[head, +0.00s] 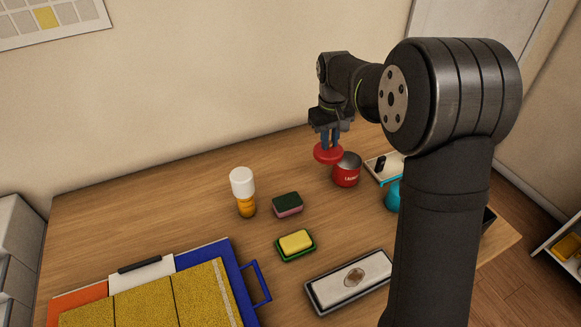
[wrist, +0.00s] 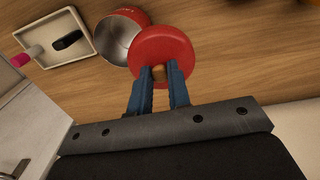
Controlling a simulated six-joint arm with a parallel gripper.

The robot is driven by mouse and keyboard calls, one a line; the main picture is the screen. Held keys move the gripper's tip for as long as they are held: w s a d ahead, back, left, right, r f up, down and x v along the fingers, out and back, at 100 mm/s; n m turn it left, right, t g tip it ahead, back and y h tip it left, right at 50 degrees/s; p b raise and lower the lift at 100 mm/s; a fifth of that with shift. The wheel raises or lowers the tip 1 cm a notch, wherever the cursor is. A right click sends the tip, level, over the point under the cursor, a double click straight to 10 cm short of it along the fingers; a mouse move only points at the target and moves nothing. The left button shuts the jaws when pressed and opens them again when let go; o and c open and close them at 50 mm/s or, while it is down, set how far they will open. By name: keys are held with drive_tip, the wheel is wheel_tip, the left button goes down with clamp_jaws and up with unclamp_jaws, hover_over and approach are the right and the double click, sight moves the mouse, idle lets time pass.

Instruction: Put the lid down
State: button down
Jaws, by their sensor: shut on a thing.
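My gripper (head: 330,139) is shut on the red round lid (head: 328,153) and holds it level above the table, just left of the red pot in the head view. In the wrist view, the blue fingers of my gripper (wrist: 159,76) grip the middle of the lid (wrist: 161,45). The red pot (head: 347,175) stands upright and uncovered on the table, with its grey inside showing. In the wrist view the lid overlaps part of the rim of the pot (wrist: 117,37); I cannot tell whether they touch.
A tray (head: 374,177) with a dark item stands right of the pot. Bare wooden table (head: 180,200) lies behind and left.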

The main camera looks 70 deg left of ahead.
drive_tip(key=s+a+f, duration=0.2)
drive_tip(key=s, duration=0.1)
drive_tip(key=s+a+f, duration=0.2)
drive_tip(key=a, duration=0.1)
drive_tip(key=s+a+f, duration=0.2)
drive_tip(key=s+f, duration=0.1)
drive_tip(key=shift+s+a, duration=0.3)
drive_tip(key=shift+a, duration=0.05)
drive_tip(key=shift+f, duration=2)
drive_tip(key=c, duration=1.3)
unclamp_jaws()
drive_tip(key=shift+f, duration=0.15)
drive_tip(key=shift+c, duration=0.2)
wheel_tip(320, 180, up, 12)
drive_tip(key=shift+s+r, duration=0.2)
drive_tip(key=shift+s, duration=0.05)
